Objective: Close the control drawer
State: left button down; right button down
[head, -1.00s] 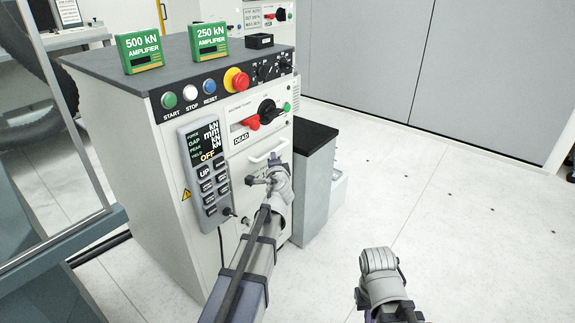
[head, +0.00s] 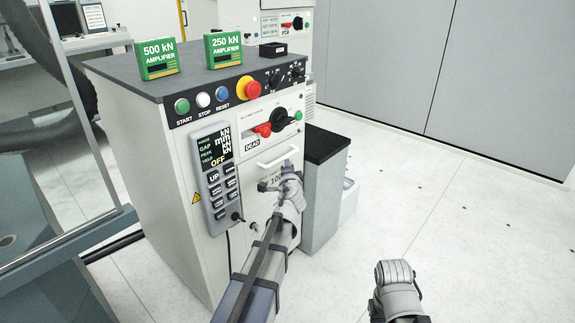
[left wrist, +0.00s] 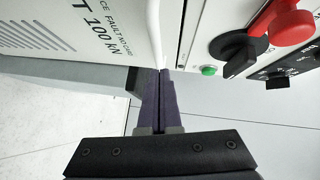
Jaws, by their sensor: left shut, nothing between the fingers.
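The control cabinet (head: 155,180) is white with a dark top. On its front is a white panel with a pale bar handle (head: 277,159), and part of a "100" label shows below it. My left gripper (head: 288,168) is just below and right of the handle, close to this front. In the left wrist view the shut, empty dark fingers (left wrist: 161,78) point at the edge of the white panel marked "100 kN" (left wrist: 75,30). I cannot tell whether they touch it, or how far the drawer stands out. My right arm shows at the bottom right; its fingers are not visible.
Two green amplifier boxes (head: 224,50) stand on top. A grey unit with a black top (head: 322,185) stands right of the cabinet. The floor to the right is clear.

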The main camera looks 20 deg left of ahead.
pick_arm(q)
jog(key=p+v, duration=0.1)
jog(key=v, duration=1)
jog(key=shift+w+d, duration=0.2)
jog(key=shift+d, duration=0.1)
pick_arm(e)
jog(key=shift+d+r, duration=0.45)
jog(key=shift+r, duration=0.35)
